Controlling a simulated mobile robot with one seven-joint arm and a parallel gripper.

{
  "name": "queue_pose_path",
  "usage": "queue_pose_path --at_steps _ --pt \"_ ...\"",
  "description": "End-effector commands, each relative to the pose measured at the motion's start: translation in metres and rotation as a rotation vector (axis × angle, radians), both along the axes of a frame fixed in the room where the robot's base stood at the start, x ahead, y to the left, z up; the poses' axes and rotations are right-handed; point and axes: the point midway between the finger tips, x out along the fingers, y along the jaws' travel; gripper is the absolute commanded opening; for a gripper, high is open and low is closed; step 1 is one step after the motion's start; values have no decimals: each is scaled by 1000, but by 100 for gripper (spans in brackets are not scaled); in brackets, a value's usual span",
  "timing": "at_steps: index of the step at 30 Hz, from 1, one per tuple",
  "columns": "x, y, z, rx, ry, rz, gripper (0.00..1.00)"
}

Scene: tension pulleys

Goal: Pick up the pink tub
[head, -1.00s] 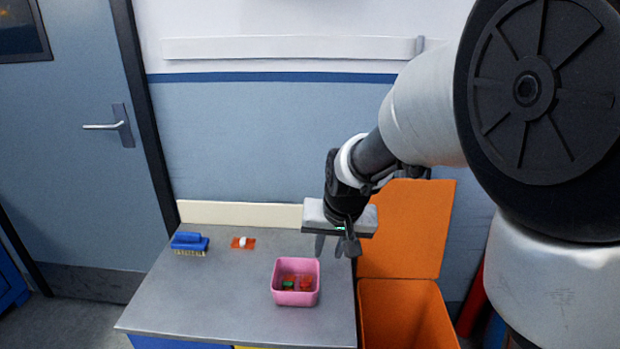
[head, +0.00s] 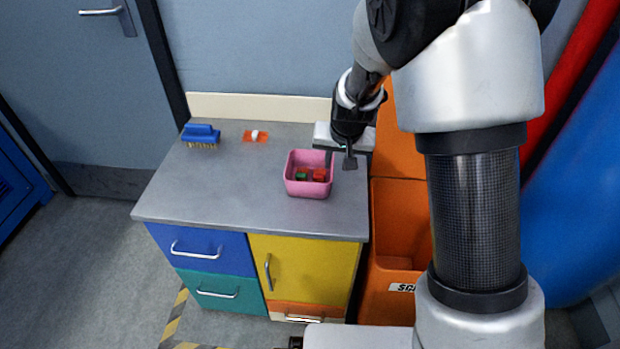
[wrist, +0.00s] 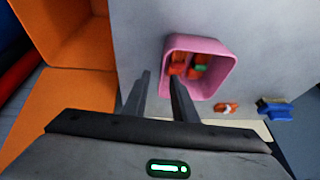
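The pink tub (head: 307,189) stands upright on the grey worktop near its right side, with red and green pieces inside. It also shows in the wrist view (wrist: 223,76). My gripper (head: 340,160) is at the tub's back right edge, pointing down. In the wrist view my gripper (wrist: 159,76) is open and its fingers are apart with nothing held. One finger appears outside the tub's near wall and the other overlaps the tub's inside. I cannot tell whether either finger touches the wall or how far down they reach.
A blue brush (head: 200,135) and an orange card (head: 256,136) with a white item lie at the back left of the worktop (head: 200,190). An orange bin (head: 398,230) with its raised lid stands right of the cabinet. The worktop's left and middle are clear.

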Motion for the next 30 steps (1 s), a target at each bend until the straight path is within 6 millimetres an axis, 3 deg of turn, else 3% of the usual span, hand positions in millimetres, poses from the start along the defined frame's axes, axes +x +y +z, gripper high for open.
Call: queue_pose_path --at_steps 10,30 --pt "22 7 -41 1 1 0 25" --pt "24 7 -48 0 1 0 25"
